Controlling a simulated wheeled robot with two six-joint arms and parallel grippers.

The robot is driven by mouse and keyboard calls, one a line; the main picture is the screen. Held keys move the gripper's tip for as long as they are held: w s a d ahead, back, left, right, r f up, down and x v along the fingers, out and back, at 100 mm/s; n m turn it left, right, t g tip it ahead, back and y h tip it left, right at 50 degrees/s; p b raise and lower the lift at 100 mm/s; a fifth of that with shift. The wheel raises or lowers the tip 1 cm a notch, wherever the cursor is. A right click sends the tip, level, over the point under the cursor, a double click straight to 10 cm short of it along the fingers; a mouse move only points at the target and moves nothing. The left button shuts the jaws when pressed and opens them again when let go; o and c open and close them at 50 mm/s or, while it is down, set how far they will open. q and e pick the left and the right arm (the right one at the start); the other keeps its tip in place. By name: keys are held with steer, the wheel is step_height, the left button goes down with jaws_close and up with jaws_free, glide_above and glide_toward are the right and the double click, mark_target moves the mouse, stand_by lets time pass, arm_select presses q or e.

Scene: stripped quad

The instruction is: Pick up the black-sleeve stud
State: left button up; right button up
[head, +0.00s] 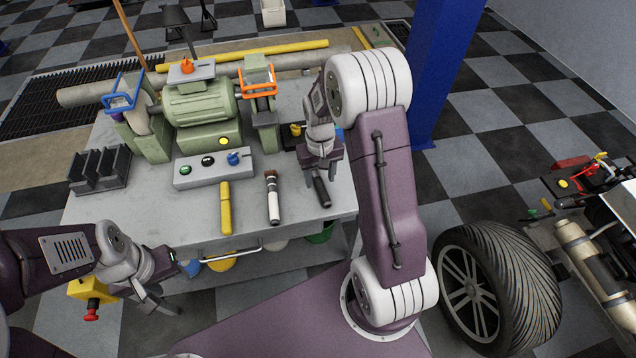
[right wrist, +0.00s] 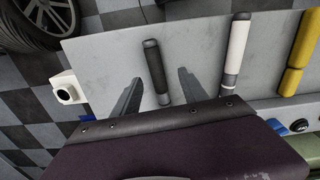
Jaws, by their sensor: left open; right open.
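The black-sleeve stud (head: 321,192) lies on the grey bench top near its right front part. It shows fully in the right wrist view (right wrist: 155,72), a dark rod with a grey end. My right gripper (head: 319,180) is open above it. In the right wrist view the two fingers (right wrist: 158,96) stand on either side of the stud, apart from it; the height gap is hard to tell. My left gripper (head: 163,288) is open and empty in front of the bench's left front edge.
A white-sleeve stud (head: 273,203) and a yellow-sleeve stud (head: 226,208) lie to the left of the black one. Behind stand a button box (head: 213,170), a green bench grinder (head: 200,105) and a black slotted rack (head: 100,170). A wheel (head: 500,290) stands at right.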

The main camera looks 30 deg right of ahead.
mark_target(322, 188)
steer(key=f, duration=0.4)
steer(key=d+f, duration=0.1)
steer(key=shift+w+f, duration=0.1)
steer(key=shift+f, duration=0.3)
steer(key=shift+a+r, duration=0.1)
jaws_close()
